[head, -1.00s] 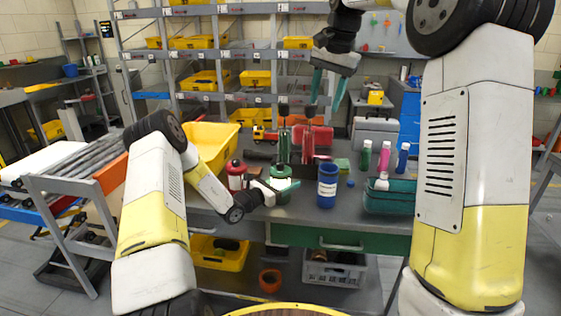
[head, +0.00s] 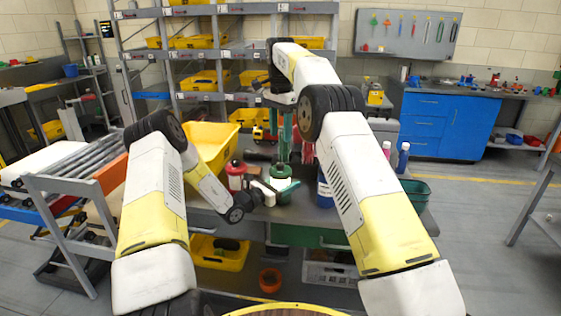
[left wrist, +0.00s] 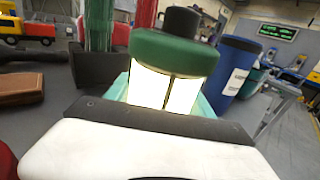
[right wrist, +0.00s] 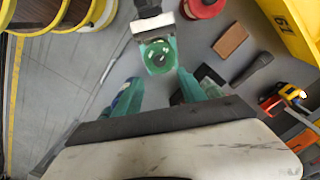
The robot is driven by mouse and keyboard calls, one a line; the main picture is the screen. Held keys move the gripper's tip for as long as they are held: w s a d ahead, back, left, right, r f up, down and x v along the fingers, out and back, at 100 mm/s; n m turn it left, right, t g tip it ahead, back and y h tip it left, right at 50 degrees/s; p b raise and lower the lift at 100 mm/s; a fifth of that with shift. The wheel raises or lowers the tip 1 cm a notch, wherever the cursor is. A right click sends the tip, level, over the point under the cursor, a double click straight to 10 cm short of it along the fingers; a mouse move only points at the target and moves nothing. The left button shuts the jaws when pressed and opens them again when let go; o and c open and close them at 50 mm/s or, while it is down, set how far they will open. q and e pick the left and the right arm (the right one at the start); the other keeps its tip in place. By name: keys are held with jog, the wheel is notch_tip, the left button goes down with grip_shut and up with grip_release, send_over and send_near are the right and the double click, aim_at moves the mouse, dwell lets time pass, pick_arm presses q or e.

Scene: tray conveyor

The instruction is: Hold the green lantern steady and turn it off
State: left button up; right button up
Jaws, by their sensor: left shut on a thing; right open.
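The green lantern (head: 281,171) stands upright on the grey workbench, with a green cap and a dark knob on top. In the left wrist view its panels (left wrist: 182,88) glow bright white, so it is lit. My left gripper (head: 284,189) is shut around the lantern's body from the left side. My right gripper (head: 285,143) is open and points down above the lantern. In the right wrist view the lantern's round green top (right wrist: 157,56) lies just beyond and between the two teal fingertips (right wrist: 158,86), apart from them.
A red canister (head: 236,172) stands left of the lantern, and a blue container (head: 324,193) stands right, partly behind my right arm. A yellow bin (head: 210,140) is at the bench's left. A brown block (right wrist: 230,40) and a toy truck (left wrist: 25,30) lie behind.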

aim_at(280, 163)
notch_tip(280, 163, down, 11)
dwell(0.4)
grip_shut()
